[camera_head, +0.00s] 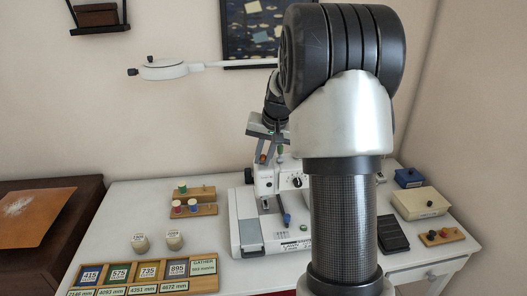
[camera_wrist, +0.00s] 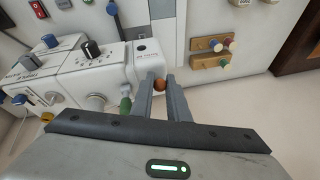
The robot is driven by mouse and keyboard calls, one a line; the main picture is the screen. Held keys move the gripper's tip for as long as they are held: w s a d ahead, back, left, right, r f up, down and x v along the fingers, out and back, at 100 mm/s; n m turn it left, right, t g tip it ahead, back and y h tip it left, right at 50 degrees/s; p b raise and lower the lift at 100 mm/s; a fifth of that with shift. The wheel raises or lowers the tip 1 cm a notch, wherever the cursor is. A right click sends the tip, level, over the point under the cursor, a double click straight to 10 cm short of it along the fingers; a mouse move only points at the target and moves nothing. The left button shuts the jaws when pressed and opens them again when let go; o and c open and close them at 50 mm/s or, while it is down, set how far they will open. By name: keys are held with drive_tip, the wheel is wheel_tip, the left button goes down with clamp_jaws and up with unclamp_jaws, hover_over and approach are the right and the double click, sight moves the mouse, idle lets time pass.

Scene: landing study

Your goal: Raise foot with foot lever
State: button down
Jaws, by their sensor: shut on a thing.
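A white sewing machine (camera_head: 247,232) stands on the table in the head view, partly hidden behind my arm. Its head and dial fill the left of the wrist view (camera_wrist: 116,62). My gripper (camera_wrist: 163,82) is at the machine's head, its two grey fingers closed around an orange-brown knob (camera_wrist: 160,85), which looks like a lever end. The knob also shows in the head view (camera_head: 262,158). A green knob (camera_wrist: 126,104) sits just left of the fingers, apart from them. The lever's shaft and the presser foot are hidden or too small to make out.
Spools on wooden holders (camera_head: 194,209), two small jars (camera_head: 174,240) and a labelled tray (camera_head: 148,274) stand left of the machine. A black pedal (camera_head: 393,235), a cream box (camera_head: 420,203) and a blue box (camera_head: 408,178) are on the right.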

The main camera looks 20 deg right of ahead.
drive_tip(key=r+g+p, duration=0.1)
drive_tip(key=p, duration=0.2)
drive_tip(key=r+g+p, duration=0.1)
drive_tip(key=p, duration=0.3)
drive_tip(key=shift+w+d+y, duration=0.1)
drive_tip(key=shift+w+y, duration=0.2)
drive_tip(key=shift+w, duration=0.1)
drive_tip(key=p, duration=0.2)
drive_tip(key=g+p, duration=0.1)
drive_tip(key=p, duration=0.1)
drive_tip(key=shift+w+d+g, duration=0.1)
drive_tip(key=shift+w+g, duration=0.2)
drive_tip(key=shift+w, duration=0.05)
drive_tip(key=g+p, duration=0.1)
drive_tip(key=w+g+y+p, duration=0.1)
drive_tip(key=shift+d+f+p, duration=0.15)
drive_tip(key=shift+f+p, duration=0.2)
drive_tip(key=shift+w+g, duration=0.2)
drive_tip(key=shift+g, duration=0.3)
drive_tip(key=shift+w+d+m+g+y, duration=0.1)
drive_tip(key=shift+m+g+y, duration=0.2)
drive_tip(key=shift+g, duration=0.2)
drive_tip(key=c, duration=1.7)
unclamp_jaws()
